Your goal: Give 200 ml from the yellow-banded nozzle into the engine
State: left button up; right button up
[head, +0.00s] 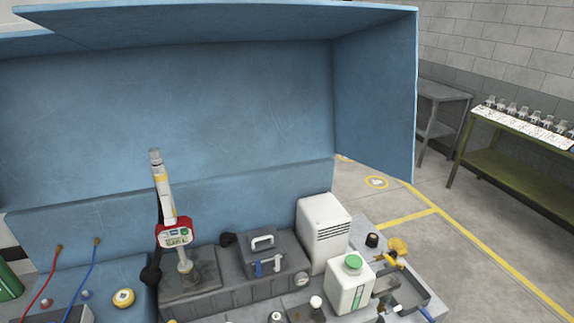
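The yellow-banded nozzle (167,205) stands nearly upright left of the middle, its grey end at the top. It has a white body with a yellow band and a red-framed meter (175,236) with a small display, too small to read. A short grey spout (185,264) below the meter points down to the grey engine block (205,279). I cannot tell how deep the spout sits in the opening. A dark hose-like piece shows behind the nozzle. No gripper holds it in this view. Neither of my grippers is in view.
The engine bay has a raised blue hood (170,100). A grey case (262,255), a white louvred box (324,232) and a white green-capped container (350,284) stand right of the nozzle. Red and blue lines lie at left. A green bench (515,173) stands far right.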

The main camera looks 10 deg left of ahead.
aim_at(170, 220)
jog(key=u, duration=1.25)
